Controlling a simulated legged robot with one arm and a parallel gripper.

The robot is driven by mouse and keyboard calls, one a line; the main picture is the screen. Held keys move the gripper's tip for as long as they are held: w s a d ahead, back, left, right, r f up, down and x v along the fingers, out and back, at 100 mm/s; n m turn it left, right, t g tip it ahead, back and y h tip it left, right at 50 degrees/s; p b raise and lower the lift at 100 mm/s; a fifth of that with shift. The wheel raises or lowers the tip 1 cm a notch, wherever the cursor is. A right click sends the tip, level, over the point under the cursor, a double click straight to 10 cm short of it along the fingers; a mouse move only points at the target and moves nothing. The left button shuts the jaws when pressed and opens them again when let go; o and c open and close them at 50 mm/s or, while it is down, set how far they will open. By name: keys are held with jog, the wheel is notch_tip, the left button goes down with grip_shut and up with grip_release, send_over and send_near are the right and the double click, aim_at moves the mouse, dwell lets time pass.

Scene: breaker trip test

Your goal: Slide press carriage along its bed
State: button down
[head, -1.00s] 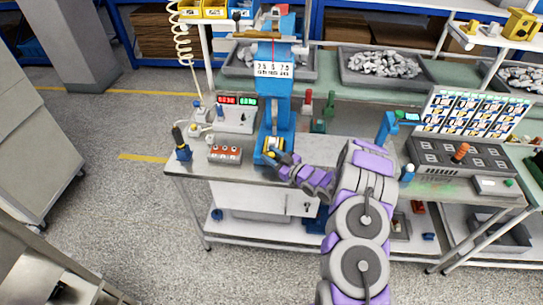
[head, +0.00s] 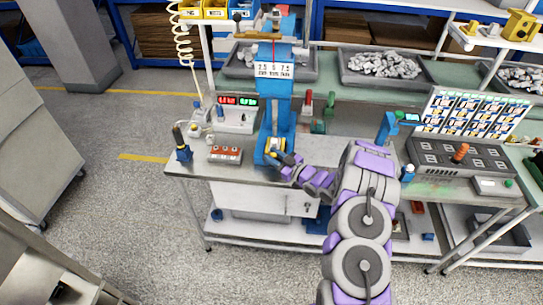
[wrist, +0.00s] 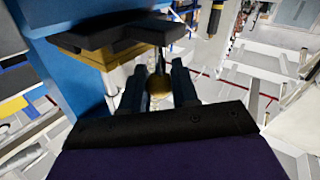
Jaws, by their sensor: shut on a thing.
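The blue press (head: 276,100) stands upright on the bench, with a white scale plate (head: 274,71) across its front. Its carriage, a yellow and white part (head: 275,145), sits low at the press base. My gripper (head: 279,157) is at the front of this base, just below the carriage. A dark block (wrist: 125,32) lies just beyond the fingers. The bed under the carriage is mostly hidden by my gripper.
A box with red and green displays (head: 237,118) and a red-topped switch box (head: 225,154) stand left of the press. A blue stand (head: 387,128) and a grey console (head: 460,152) are to the right. Metal-filled trays (head: 383,65) sit behind. Bench space right of the press is partly clear.

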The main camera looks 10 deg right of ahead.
jog(key=s+d+p, duration=0.1)
jog(key=s+d, duration=0.1)
jog(key=d, duration=0.4)
jog(key=s+d+p, duration=0.1)
jog(key=s+d, duration=0.1)
jog(key=d, duration=0.5)
jog(key=s+d+p, duration=0.2)
jog(key=d, duration=0.5)
jog(key=shift+s+d, duration=0.2)
jog(key=shift+s, duration=0.05)
jog(key=c, duration=1.2)
grip_release()
jog(key=v, duration=1.7)
jog(key=shift+s+d+f+p, duration=0.15)
jog(key=shift+d+p, duration=0.1)
jog(key=shift+p, duration=0.15)
